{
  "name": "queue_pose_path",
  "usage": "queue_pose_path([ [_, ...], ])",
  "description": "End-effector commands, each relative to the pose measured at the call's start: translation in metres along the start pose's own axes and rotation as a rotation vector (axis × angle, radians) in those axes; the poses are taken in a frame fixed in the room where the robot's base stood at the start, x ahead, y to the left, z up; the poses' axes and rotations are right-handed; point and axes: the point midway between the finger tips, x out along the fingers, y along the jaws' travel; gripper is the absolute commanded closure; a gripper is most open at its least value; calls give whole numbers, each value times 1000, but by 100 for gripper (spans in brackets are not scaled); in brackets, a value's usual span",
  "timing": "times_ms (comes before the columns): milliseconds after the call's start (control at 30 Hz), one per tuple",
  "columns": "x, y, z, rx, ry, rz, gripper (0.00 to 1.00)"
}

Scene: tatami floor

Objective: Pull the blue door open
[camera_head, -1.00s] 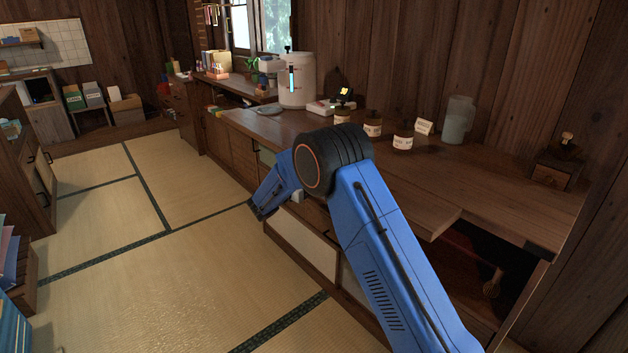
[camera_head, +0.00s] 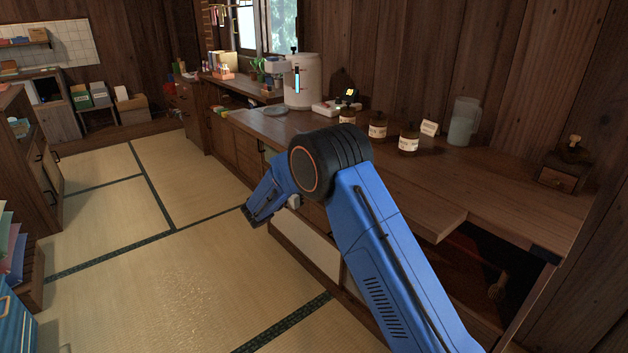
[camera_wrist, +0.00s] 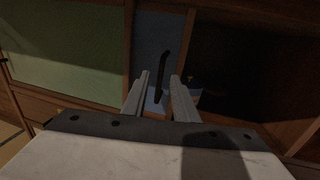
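The blue door (camera_wrist: 147,40) shows in the wrist view as a narrow dull-blue panel between wooden posts. A dark upright bar handle (camera_wrist: 160,70) stands on it. My gripper (camera_wrist: 160,80) is open, with one finger left and one right of the handle's lower part in the picture. I cannot tell how deep the handle sits between the fingers, and neither finger clearly touches it. The door looks shut. In the head view my gripper (camera_head: 252,216) is low in front of the counter, and I cannot make out the door there.
A green panel (camera_wrist: 70,45) lies left of the door and a dark open space (camera_wrist: 230,60) right of it. The wooden counter (camera_head: 400,190) carries jars and a white tank (camera_head: 300,85). The tatami floor (camera_head: 150,270) is clear left of my arm.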

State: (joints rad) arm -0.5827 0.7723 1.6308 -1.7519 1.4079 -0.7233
Motion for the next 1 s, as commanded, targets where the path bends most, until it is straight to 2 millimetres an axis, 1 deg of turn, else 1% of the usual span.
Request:
queue_pose_path([
  [33,-11,1,0,0,0,2,74],
  [100,-26,1,0,0,-1,2,74],
  [500,-102,1,0,-2,0,2,74],
  [700,-124,0,-1,-1,0,1,74],
  [833,-129,0,0,-1,-1,0,74],
  [1000,-130,0,-1,-1,0,-1,74],
])
